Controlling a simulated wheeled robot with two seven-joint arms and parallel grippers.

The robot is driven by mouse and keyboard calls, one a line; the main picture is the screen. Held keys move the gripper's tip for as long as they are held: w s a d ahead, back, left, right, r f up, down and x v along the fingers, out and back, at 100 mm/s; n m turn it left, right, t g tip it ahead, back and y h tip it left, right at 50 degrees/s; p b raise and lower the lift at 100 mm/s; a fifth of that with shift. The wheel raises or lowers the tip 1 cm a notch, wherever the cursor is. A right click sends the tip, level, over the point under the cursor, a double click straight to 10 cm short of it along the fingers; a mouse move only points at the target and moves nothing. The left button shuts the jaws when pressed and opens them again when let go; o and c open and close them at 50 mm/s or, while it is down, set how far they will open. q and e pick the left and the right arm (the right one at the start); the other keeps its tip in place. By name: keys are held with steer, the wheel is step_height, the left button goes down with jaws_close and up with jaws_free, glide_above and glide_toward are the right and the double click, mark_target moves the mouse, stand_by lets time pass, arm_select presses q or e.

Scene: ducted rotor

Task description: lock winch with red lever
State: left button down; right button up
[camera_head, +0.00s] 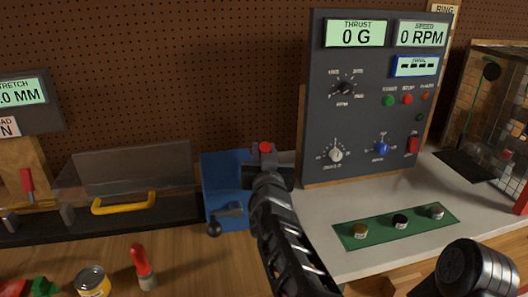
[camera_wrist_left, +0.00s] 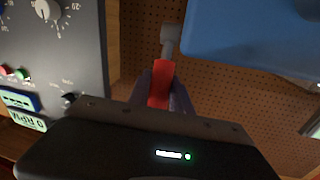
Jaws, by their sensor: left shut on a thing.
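The blue winch (camera_head: 225,172) stands on the bench left of the grey control panel, with a dark crank handle (camera_head: 229,212) at its front. The red lever's tip (camera_head: 265,147) shows just above my left gripper (camera_head: 266,165), at the winch's right side. In the left wrist view, my left gripper (camera_wrist_left: 161,92) is shut on the red lever (camera_wrist_left: 161,80), whose grey shank runs up beside the blue winch body (camera_wrist_left: 255,40). My left arm hides part of the winch's right side in the head view. My right gripper is not seen.
The control panel (camera_head: 370,110) stands close on the right. A green strip with several small caps (camera_head: 400,222) lies on the white bench. A clear-covered box with a yellow handle (camera_head: 123,204) is left. A red-handled brush (camera_head: 142,262) and a can (camera_head: 92,282) stand in front.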

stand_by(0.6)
arm_select(q)
steer(key=shift+w+r+g+p, duration=0.15)
steer(key=shift+r+g+p, duration=0.15)
steer(key=shift+p, duration=0.5)
steer(key=w+g+p, duration=0.1)
steer(key=p, duration=0.2)
steer(key=w+g+p, duration=0.1)
steer(key=g+p, duration=0.1)
steer(key=p, duration=0.1)
steer(key=w+a+r+g+h+p, duration=0.1)
steer(key=p, duration=0.2)
steer(key=shift+a+n+g, duration=0.1)
steer(key=shift+n+g, duration=0.3)
steer(key=shift+w+f+g+p, duration=0.15)
steer(key=shift+w+g+p, duration=0.2)
steer(key=shift+p, duration=0.45)
steer(key=shift+f+g, duration=0.2)
steer(key=shift+g, duration=0.15)
steer(key=c, duration=1.2)
jaws_free()
steer(key=shift+o, duration=0.2)
